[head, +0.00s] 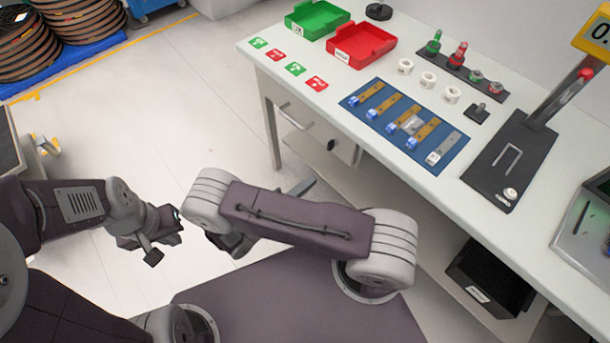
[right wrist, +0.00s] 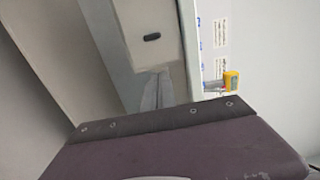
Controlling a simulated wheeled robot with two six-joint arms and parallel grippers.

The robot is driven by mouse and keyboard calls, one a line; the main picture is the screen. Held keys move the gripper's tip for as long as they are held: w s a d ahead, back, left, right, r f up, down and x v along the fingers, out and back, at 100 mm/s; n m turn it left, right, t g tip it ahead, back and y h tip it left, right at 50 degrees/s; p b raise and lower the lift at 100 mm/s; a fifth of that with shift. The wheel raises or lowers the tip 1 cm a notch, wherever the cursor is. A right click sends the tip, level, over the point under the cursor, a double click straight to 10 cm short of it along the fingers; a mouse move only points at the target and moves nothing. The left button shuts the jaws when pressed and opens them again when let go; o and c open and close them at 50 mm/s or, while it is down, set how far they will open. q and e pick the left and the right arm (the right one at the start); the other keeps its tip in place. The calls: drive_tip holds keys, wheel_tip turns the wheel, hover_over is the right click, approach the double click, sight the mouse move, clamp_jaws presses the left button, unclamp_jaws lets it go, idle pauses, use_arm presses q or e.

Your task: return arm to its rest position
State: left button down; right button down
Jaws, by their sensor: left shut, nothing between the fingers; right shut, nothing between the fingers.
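In the head view my left gripper (head: 155,245) is at the lower left, over the floor and well clear of the table. Its fingers look closed with nothing held. My right arm is folded across the middle, in front of the table. My right gripper (head: 304,186) is mostly hidden behind its own arm link; only a grey tip shows, below the table's drawer. In the right wrist view the grey closed fingers (right wrist: 156,92) show in the middle, with nothing visible in them.
A white table (head: 360,165) stands at the right. It bears a green tray (head: 318,18), a red tray (head: 360,45), a blue mat (head: 410,125) with several strips, and a black stand (head: 510,160). A black bin (head: 490,275) is below. Floor (head: 150,110) is clear at left.

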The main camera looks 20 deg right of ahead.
drive_tip(key=shift+d, duration=0.1)
drive_tip(key=w+d+r+m+g, duration=0.2)
drive_tip(key=d+r+m+g, duration=0.3)
drive_tip(key=r+m, duration=0.15)
drive_tip(key=s+d+r+m+g+y, duration=0.2)
drive_tip(key=s+m+g+y, duration=0.1)
drive_tip(key=s+m+y, duration=0.3)
drive_tip(key=s+d+r+m+g+y, duration=0.2)
drive_tip(key=s+d+m+g+y, duration=0.15)
drive_tip(key=m, duration=0.45)
drive_tip(key=w+a+f+m+t+y, duration=0.1)
drive_tip(key=a+m+t+y, duration=0.3)
drive_tip(key=m, duration=0.6)
drive_tip(key=w+a+f+m+t+y, duration=0.2)
drive_tip(key=a+m+t+y, duration=0.15)
drive_tip(key=a+m, duration=0.45)
wheel_tip(320, 180, up, 14)
drive_tip(key=d+m+p, duration=0.1)
drive_tip(key=p, duration=1.2)
drive_tip(key=shift+d+g, duration=0.25)
drive_tip(key=shift+g, duration=0.05)
